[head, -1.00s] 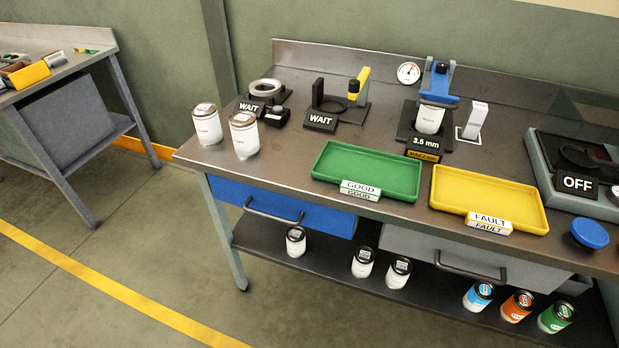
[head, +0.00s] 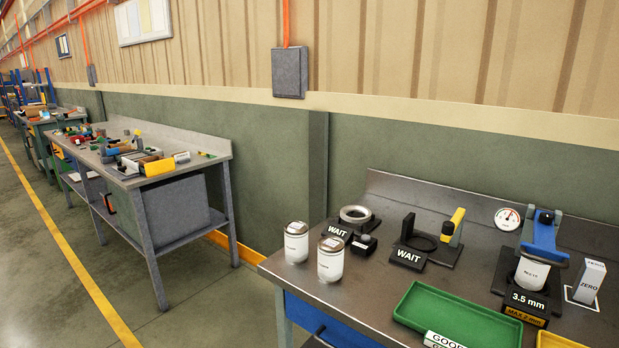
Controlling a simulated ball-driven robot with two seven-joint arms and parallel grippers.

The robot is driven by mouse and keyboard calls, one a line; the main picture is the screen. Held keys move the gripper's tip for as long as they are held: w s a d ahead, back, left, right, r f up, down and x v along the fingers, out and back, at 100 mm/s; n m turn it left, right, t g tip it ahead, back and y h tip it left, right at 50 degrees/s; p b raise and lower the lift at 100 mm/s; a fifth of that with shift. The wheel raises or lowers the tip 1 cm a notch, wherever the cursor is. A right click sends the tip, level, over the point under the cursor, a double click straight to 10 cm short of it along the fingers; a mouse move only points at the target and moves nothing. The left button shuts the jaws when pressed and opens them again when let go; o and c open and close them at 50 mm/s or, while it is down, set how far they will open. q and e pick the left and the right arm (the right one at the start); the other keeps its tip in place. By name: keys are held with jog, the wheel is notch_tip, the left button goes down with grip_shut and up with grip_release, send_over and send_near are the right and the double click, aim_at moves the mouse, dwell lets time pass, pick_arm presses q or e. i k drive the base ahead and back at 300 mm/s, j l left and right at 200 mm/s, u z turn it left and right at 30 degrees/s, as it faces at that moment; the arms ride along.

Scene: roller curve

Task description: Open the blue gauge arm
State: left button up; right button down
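The blue gauge arm (head: 541,236) is at the right of the head view, on a dark stand marked 3.5 mm (head: 527,299). It has a black knob at its top, and its lower blue part lies across the top of a white-labelled can (head: 531,273). I cannot tell whether it touches the can. Neither of my grippers is in view.
Left of the gauge are two WAIT stations (head: 408,255) (head: 338,231) and two white cans (head: 296,242) (head: 331,259). A green tray (head: 460,318) lies in front. A white ZERO block (head: 588,282) stands right of the gauge. Another workbench (head: 185,137) is at the left.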

aim_at(543, 250)
jog(key=z, duration=1.3)
jog(key=i+l+u, duration=0.1)
jog(key=u, duration=0.15)
jog(key=i+l+u, duration=0.1)
jog(key=l+u, duration=0.15)
